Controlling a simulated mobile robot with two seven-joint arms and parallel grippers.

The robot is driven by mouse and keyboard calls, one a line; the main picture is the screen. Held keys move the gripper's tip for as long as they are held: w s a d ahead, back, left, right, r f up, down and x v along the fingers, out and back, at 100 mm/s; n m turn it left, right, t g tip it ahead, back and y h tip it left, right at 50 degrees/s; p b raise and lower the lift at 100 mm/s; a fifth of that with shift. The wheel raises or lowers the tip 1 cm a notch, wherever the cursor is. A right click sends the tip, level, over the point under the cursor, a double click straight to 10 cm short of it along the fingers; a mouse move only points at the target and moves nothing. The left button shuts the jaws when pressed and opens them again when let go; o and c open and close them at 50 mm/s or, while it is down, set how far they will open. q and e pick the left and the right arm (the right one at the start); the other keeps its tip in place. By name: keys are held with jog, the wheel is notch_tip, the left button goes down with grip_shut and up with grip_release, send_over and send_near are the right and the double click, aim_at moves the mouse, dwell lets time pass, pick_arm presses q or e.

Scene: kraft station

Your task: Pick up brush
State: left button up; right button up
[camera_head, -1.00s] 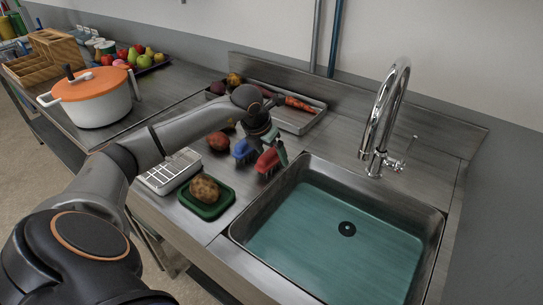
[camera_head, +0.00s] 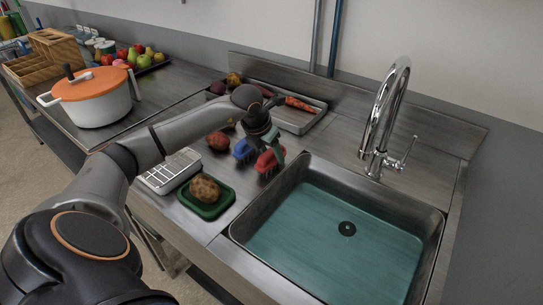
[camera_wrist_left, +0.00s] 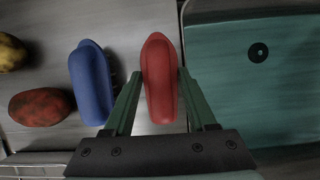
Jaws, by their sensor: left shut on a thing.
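A red brush (camera_head: 268,160) is on the steel counter just left of the sink. My left gripper (camera_head: 271,151) is above it with its green fingers shut on the red brush, one on each side. In the left wrist view the red brush (camera_wrist_left: 160,75) lies between the two fingers (camera_wrist_left: 160,90). I cannot tell whether it is clear of the counter. A blue brush (camera_head: 242,149) stands just left of the red one, and it also shows in the left wrist view (camera_wrist_left: 90,82), apart from it. My right gripper is not in view.
A sink (camera_head: 335,240) with greenish water is to the right, with a tall faucet (camera_head: 385,115). A green tray (camera_head: 214,211) holds a potato (camera_head: 205,188), beside a white grater (camera_head: 160,180). A vegetable tray (camera_head: 300,124) is behind. An orange-lidded pot (camera_head: 92,100) stands far left.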

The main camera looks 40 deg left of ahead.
aim_at(271, 150)
pick_arm(q)
jog(key=shift+r, duration=0.1)
grip_shut()
jog(key=shift+w+r, duration=0.1)
jog(key=shift+r, duration=0.4)
notch_tip(271, 150, up, 2)
jog(key=shift+r, duration=0.15)
jog(key=s+a+r+b, duration=0.3)
jog(key=s+r, duration=0.1)
jog(key=s, duration=0.2)
jog(key=s+a+r+b, duration=0.2)
jog(key=s+r+b, duration=0.1)
jog(key=s+r, duration=0.2)
jog(key=shift+s+a+r, duration=0.25)
jog(key=shift+s+a, duration=0.15)
jog(key=shift+s, duration=0.55)
